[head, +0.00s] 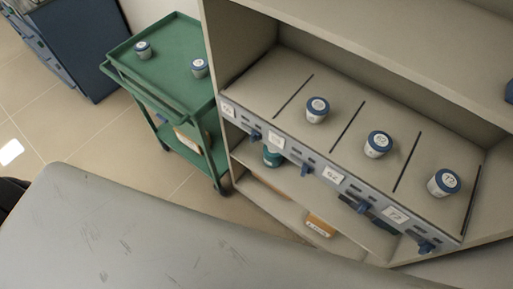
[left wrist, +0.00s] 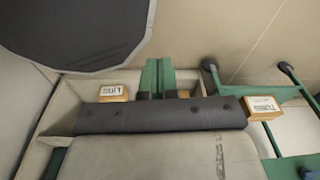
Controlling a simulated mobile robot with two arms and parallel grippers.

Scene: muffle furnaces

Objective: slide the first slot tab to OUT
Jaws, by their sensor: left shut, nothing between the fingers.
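A light shelf unit holds a row of slots, with a grey front rail (head: 318,172) carrying white number labels and blue tabs. The leftmost slot (head: 262,85) is empty, and its blue tab (head: 256,136) sits on the rail to the right of its label (head: 228,111). Any IN or OUT marking is too small to read. The other blue tabs (head: 306,169) (head: 363,207) (head: 425,246) sit further right. My left gripper (left wrist: 159,68) shows in the left wrist view, its green fingers together and empty, away from the tabs. My right gripper is in neither view.
White jars with blue lids (head: 317,110) (head: 377,144) (head: 443,182) stand in the other slots. A green cart (head: 165,65) with two jars stands left of the shelf. Floor is clear between cart and blue cabinet (head: 85,40).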

